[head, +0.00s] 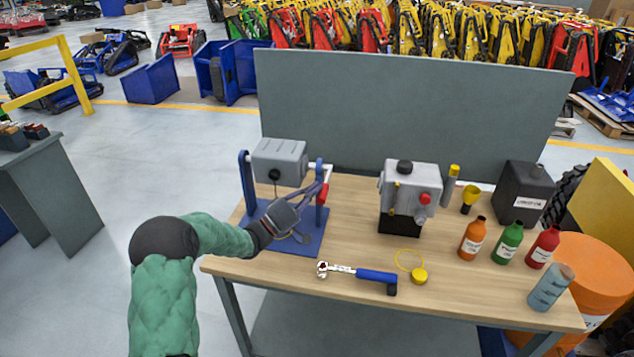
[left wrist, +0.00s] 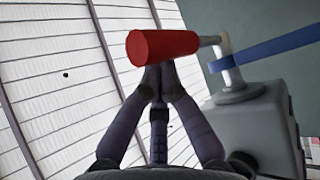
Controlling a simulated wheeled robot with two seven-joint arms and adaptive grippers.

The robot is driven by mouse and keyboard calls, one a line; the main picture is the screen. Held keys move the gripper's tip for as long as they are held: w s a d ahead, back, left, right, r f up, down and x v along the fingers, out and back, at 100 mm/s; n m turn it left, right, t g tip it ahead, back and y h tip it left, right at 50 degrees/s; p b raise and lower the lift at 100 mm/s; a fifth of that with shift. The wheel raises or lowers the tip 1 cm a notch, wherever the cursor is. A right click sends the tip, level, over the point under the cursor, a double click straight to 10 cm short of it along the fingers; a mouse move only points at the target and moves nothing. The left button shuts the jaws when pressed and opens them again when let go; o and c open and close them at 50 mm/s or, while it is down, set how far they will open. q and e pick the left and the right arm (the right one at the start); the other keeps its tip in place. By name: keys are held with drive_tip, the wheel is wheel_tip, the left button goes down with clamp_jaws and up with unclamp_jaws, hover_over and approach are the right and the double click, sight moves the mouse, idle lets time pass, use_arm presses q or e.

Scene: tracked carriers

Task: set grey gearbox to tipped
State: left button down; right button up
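The grey gearbox (head: 280,162) hangs between the uprights of a blue stand (head: 247,190) at the left of the bench. It looks roughly level. A crank with a red grip (head: 325,191) is on its right side; this red grip (left wrist: 162,46) also fills the upper middle of the left wrist view, with the grey housing (left wrist: 250,128) at right. My left gripper (head: 322,190) is at the red grip. Its fingers (left wrist: 157,78) come together right at the underside of the grip, which hides the very tips; I see no clear wrap around it. My right gripper is out of view.
A second grey unit (head: 412,185) with a red knob stands mid-bench. A blue-handled wrench (head: 375,275) and a yellow cap (head: 418,275) lie in front. Bottles (head: 508,240) and a black can (head: 524,192) are at right. A grey panel (head: 400,100) stands behind.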

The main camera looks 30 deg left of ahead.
use_arm(q)
drive_tip(key=f+m+h+b, duration=0.1)
drive_tip(key=f, duration=0.1)
drive_tip(key=f+m+h+b, duration=0.1)
drive_tip(key=f+b, duration=0.1)
drive_tip(key=f+m+h+b, duration=0.1)
drive_tip(key=b, duration=0.1)
drive_tip(key=shift+w+a+f+m, duration=0.1)
drive_tip(key=shift+w+f+m, duration=0.25)
drive_tip(key=shift+f+m, duration=0.05)
drive_tip(key=shift+f, duration=0.2)
drive_tip(key=s+a, duration=0.8)
drive_tip(key=s, duration=0.4)
drive_tip(key=shift+a+f, duration=0.15)
drive_tip(key=shift+a, duration=0.25)
